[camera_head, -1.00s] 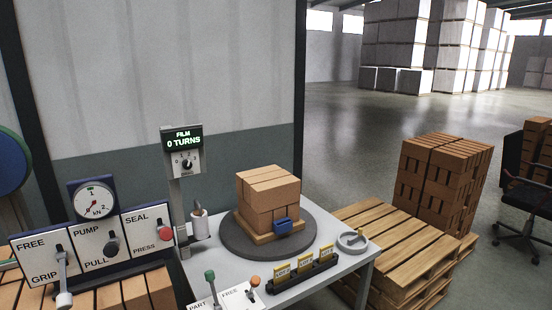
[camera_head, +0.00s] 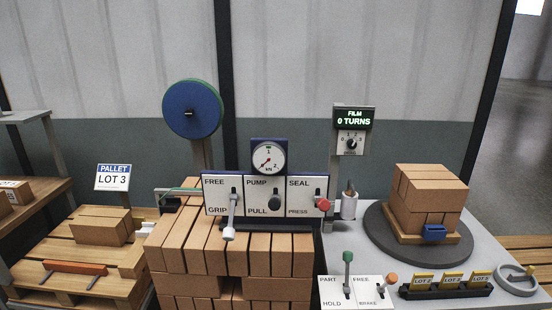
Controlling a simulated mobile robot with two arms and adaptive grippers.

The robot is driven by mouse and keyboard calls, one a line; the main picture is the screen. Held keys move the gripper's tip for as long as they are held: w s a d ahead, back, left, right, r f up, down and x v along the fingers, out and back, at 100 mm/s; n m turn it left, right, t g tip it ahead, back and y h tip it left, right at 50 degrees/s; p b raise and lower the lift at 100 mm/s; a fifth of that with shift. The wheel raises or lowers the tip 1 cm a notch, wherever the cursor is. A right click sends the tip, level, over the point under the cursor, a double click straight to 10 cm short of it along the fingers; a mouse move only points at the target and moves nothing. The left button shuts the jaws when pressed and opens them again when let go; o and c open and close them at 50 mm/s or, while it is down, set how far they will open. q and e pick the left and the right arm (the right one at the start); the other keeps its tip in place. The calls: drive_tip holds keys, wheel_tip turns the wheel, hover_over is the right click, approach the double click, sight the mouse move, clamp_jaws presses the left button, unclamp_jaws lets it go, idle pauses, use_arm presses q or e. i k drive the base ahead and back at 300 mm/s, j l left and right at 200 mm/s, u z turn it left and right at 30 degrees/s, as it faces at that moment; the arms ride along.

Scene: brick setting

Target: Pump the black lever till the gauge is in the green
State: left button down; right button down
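The black-knobbed lever (camera_head: 274,199) is on the middle panel, marked PUMP above and PULL below. The round gauge (camera_head: 268,158) with a white face sits in a dark blue housing just above this panel. Its thin needle appears to point to the lower left, and a small green mark seems to show near the top of the dial. Neither of my grippers is in view, so nothing of mine shows at the lever.
Left of the lever is a grey FREE/GRIP lever (camera_head: 229,229), hanging low; right is a red SEAL/PRESS knob (camera_head: 323,204). The panels stand on a brick stack (camera_head: 275,250). A grey table (camera_head: 385,225) at right carries a turntable (camera_head: 378,226) with bricks.

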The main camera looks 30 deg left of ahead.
sight(274, 204)
drive_tip(key=i+j, duration=0.2)
drive_tip(key=i, duration=0.25)
drive_tip(key=i+j, duration=0.25)
drive_tip(key=i, duration=0.2)
drive_tip(key=i+j, duration=0.2)
drive_tip(key=i, duration=0.25)
drive_tip(key=u, duration=1.7)
